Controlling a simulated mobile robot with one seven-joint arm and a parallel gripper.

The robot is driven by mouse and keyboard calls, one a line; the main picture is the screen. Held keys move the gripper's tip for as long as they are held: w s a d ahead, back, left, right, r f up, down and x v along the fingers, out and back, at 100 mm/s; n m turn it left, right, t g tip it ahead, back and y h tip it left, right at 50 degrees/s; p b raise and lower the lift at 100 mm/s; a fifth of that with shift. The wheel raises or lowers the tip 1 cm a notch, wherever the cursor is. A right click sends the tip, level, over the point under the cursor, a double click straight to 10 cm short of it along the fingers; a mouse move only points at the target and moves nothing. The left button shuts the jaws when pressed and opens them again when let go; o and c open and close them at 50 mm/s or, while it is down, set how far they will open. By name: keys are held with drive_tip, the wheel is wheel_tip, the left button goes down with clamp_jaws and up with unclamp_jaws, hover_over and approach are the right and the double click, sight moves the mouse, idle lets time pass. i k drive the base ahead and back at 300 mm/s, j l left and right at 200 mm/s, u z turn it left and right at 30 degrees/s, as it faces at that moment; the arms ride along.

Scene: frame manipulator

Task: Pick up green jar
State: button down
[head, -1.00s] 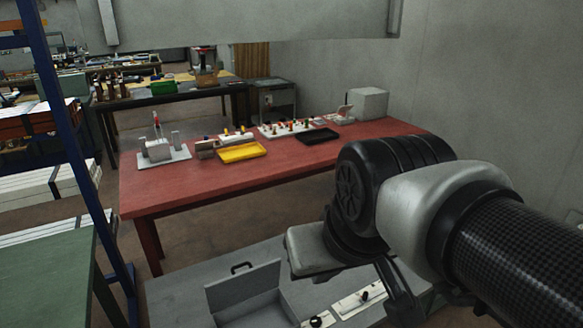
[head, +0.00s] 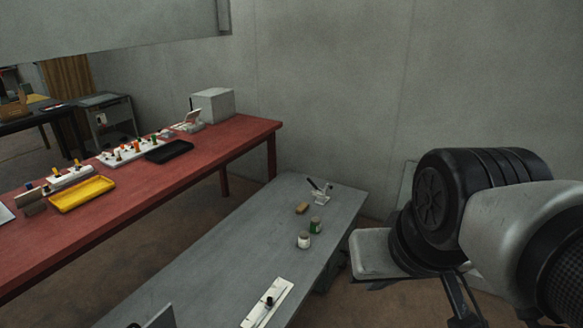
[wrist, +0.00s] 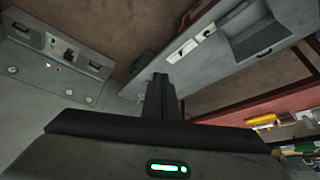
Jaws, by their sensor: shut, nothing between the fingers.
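A small green jar (head: 316,226) stands on the grey table (head: 215,262) in the head view, toward the table's far right end. A pale jar (head: 304,240) stands close beside it, a little nearer to me. My gripper shows in the wrist view (wrist: 160,82), with its dark fingers together and nothing between them. In the head view, my arm is at the right, off to the right of the jars. The green jar does not show in the wrist view.
A small brown block (head: 301,208) and a small white stand with a dark handle (head: 320,191) are behind the jars. A white panel with a black knob (head: 268,302) lies nearer. The red table (head: 120,190) holds a yellow tray (head: 82,193) and a black tray (head: 169,151).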

sight(315, 227)
drive_tip(key=i+l+u, duration=0.1)
drive_tip(key=u, duration=0.3)
drive_tip(key=i+l+u, duration=0.15)
drive_tip(key=u, duration=0.25)
drive_tip(key=i+l+u, duration=0.15)
drive_tip(key=l, duration=0.2)
drive_tip(key=i+l+u, duration=0.2)
drive_tip(key=l, duration=0.15)
drive_tip(key=i+l+u, duration=0.15)
drive_tip(key=l, duration=0.2)
drive_tip(key=i+l, duration=0.1)
drive_tip(key=l, duration=0.25)
drive_tip(key=i+l+u, duration=0.15)
drive_tip(key=l, duration=0.6)
drive_tip(key=i+l, duration=0.1)
drive_tip(key=l, duration=0.3)
drive_tip(key=i+l, duration=0.1)
drive_tip(key=l, duration=0.35)
drive_tip(key=i+l, duration=0.15)
drive_tip(key=l, duration=0.25)
drive_tip(key=i+l, duration=0.1)
drive_tip(key=l, duration=0.3)
drive_tip(key=i+l+u, duration=0.1)
drive_tip(key=l, duration=0.35)
